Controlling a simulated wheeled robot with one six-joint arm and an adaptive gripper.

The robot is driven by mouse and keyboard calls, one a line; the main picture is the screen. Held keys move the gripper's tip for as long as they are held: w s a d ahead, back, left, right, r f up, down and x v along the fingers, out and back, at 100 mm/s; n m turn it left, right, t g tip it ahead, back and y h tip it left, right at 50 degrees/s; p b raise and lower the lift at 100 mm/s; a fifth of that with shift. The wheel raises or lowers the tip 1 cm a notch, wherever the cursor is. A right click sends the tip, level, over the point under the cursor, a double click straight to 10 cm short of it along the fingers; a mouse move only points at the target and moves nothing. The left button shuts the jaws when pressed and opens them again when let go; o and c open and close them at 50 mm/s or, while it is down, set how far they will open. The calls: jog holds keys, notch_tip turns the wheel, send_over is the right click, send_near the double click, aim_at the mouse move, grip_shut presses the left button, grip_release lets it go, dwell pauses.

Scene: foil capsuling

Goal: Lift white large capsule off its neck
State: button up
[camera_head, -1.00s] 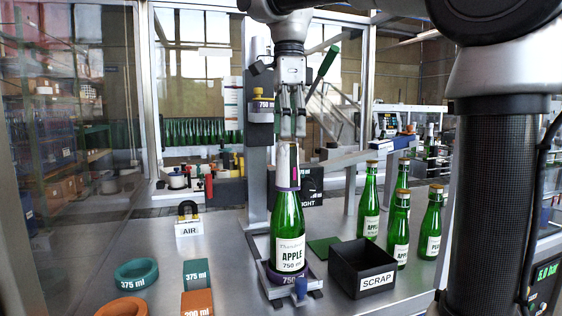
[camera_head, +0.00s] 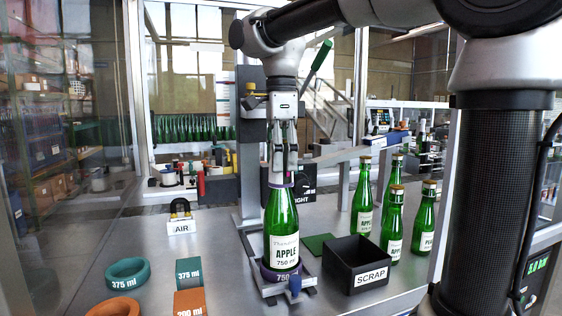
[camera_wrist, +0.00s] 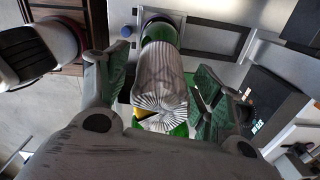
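The white capsule (camera_head: 281,160) sits upright over the neck of the green apple bottle (camera_head: 283,225). In the wrist view the pleated capsule (camera_wrist: 160,75) lies between my two fingers, with narrow gaps on both sides. My gripper (camera_head: 282,174) points down from above, its fingers flanking the capsule and partly hiding it in the head view. It looks open around the capsule, not closed on it. The bottle stands in a holder marked 750 (camera_head: 268,291), with a purple ring at its base.
A black SCRAP box (camera_head: 343,266) stands right of the bottle. Several filled green bottles (camera_head: 392,222) stand behind it. An AIR stand (camera_head: 181,222), a teal ring (camera_head: 127,272) and 375 ml block (camera_head: 190,272) are at left. A green-handled lever (camera_head: 319,60) rises behind my gripper.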

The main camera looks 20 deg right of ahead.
jog(key=c, duration=0.5)
jog(key=shift+r, duration=0.1)
notch_tip(320, 180, up, 12)
jog(key=shift+f, duration=0.15)
jog(key=s+r, duration=0.1)
jog(key=s, duration=1.7)
jog(key=shift+r, duration=0.25)
